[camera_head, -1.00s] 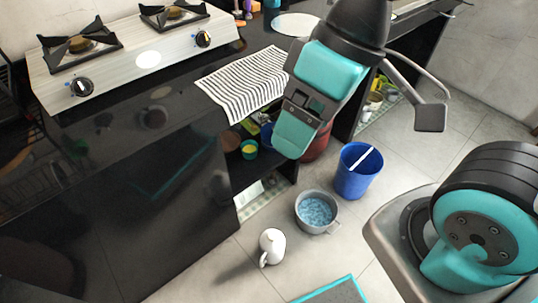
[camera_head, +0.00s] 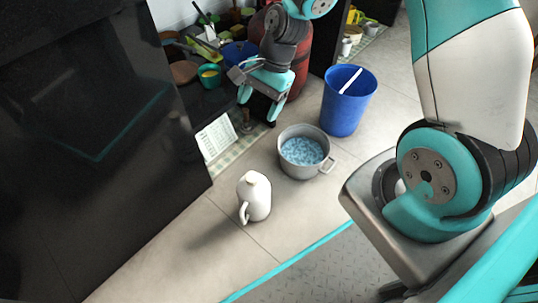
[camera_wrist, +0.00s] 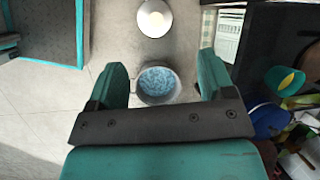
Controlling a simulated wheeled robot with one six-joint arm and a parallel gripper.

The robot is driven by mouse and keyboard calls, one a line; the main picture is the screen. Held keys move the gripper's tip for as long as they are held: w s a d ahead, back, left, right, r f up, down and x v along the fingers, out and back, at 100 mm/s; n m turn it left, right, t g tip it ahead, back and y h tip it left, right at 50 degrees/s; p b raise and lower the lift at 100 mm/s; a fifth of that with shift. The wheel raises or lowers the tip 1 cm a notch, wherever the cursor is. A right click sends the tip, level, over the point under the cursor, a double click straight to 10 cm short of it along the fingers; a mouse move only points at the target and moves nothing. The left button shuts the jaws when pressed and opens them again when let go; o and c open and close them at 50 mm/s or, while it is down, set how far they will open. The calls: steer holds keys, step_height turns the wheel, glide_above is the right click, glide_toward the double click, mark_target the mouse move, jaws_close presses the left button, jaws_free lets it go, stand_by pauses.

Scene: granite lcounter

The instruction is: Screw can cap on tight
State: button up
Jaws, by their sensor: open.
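The white can (camera_head: 255,200) stands upright on the floor, with a handle on its lower left side and a rounded white top (camera_head: 253,184). I cannot tell whether that top is a separate cap or how tight it sits. In the wrist view the can (camera_wrist: 154,18) shows from above at the top edge, beyond my fingers. My gripper (camera_head: 259,106) is open and empty, pointing down, apart from the can, up and to the right of it in the head view. In the wrist view its two teal fingers (camera_wrist: 161,68) are spread wide with the pot between them in the picture.
A grey pot (camera_head: 304,160) of blue contents stands right of the can. A blue bucket (camera_head: 346,108) holding a white stick is behind it. A red cylinder (camera_head: 298,75) and a cluttered shelf (camera_head: 184,75) lie behind my gripper. Black cabinets (camera_head: 90,150) rise at left.

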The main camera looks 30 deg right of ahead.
mark_target(251, 177)
steer(key=w+d+f+m+b, duration=0.1)
steer(key=d+f+m+b, duration=0.15)
steer(key=f, duration=0.45)
steer(key=d+f+m+b, duration=0.1)
steer(key=f+m+b, duration=0.15)
steer(key=f, duration=0.55)
steer(key=shift+n, duration=0.3)
steer(key=b+x, duration=0.3)
steer(key=x, duration=0.2)
steer(key=b+x, duration=0.2)
steer(key=x, duration=0.4)
steer(key=b+x, duration=0.3)
steer(key=x, duration=0.2)
steer(key=shift+a+f+b, duration=0.2)
steer(key=shift+a+b, duration=0.1)
steer(key=shift+a, duration=0.25)
steer(key=c, duration=1)
steer(key=shift+o, duration=0.2)
steer(key=shift+s+r+m+p, duration=0.1)
steer(key=shift+r+m+p, duration=0.15)
steer(key=shift+m+p, duration=0.4)
steer(key=shift+f+m+t+p, duration=0.1)
steer(key=shift+m+t+p, duration=0.5)
steer(key=shift+m, duration=0.35)
steer(key=shift+f, duration=0.15)
